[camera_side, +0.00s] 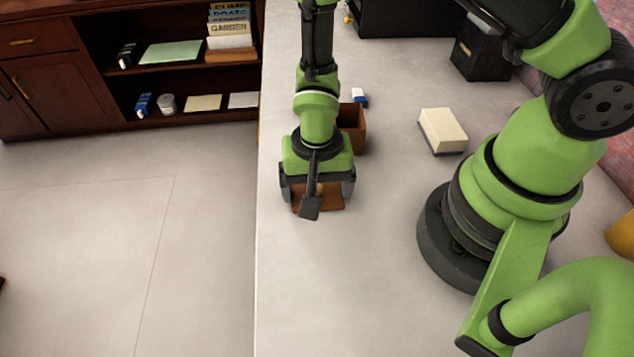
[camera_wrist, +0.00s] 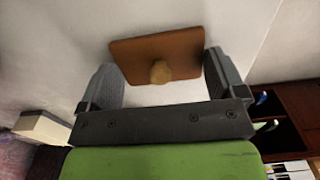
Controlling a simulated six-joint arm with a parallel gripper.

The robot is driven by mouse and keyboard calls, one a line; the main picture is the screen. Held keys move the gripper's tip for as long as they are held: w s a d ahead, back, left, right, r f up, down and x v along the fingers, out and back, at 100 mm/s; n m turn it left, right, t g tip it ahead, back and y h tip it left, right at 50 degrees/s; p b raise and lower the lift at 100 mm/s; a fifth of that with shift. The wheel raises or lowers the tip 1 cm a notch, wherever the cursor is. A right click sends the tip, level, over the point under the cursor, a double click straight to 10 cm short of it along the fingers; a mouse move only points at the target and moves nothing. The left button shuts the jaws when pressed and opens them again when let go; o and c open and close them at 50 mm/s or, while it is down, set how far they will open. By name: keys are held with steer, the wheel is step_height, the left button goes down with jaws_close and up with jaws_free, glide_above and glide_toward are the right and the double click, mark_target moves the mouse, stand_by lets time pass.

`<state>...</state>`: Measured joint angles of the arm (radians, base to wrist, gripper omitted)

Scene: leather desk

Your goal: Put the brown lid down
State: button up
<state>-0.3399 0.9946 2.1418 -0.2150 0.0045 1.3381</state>
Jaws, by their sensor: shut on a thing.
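The brown lid (camera_side: 333,199) is a flat square plate with a light wooden knob. It sits at my gripper (camera_side: 318,188), low over the pale desk near its left edge; I cannot tell if it touches the desk. In the wrist view the lid (camera_wrist: 135,52) is between the fingers of my gripper (camera_wrist: 163,78), with its knob facing the camera. My gripper is shut on the lid. A brown open box (camera_side: 354,128) stands just behind my gripper, partly hidden by it.
A cream block with a dark base (camera_side: 443,131) lies to the right. A small blue and white item (camera_side: 359,97) is behind the box. A black holder (camera_side: 480,50) stands at the back right. The desk (camera_side: 330,290) in front is clear; its left edge is close.

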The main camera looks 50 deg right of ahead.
steer(key=o, duration=0.6)
steer(key=shift+f, duration=0.1)
steer(key=s+d+r+n+t+y, duration=0.1)
steer(key=d+r+t, duration=0.1)
steer(key=r, duration=1)
steer(key=s+d+r+n+t, duration=0.1)
steer(key=r, duration=1)
steer(key=shift+s+d+r+n+t+y, duration=0.15)
steer(key=shift+s+d+r+n+t, duration=0.45)
steer(key=shift+s+r, duration=0.75)
steer(key=shift+s+d+r+n+t+y, duration=0.2)
steer(key=shift+s+d+r+n+t, duration=0.2)
steer(key=shift+s+r+t, duration=0.65)
steer(key=shift+s+d+r+n+t+y, duration=0.15)
steer(key=shift+s+d+r+n+t, duration=0.3)
steer(key=shift+s+r, duration=1.1)
steer(key=shift+w+r, duration=0.1)
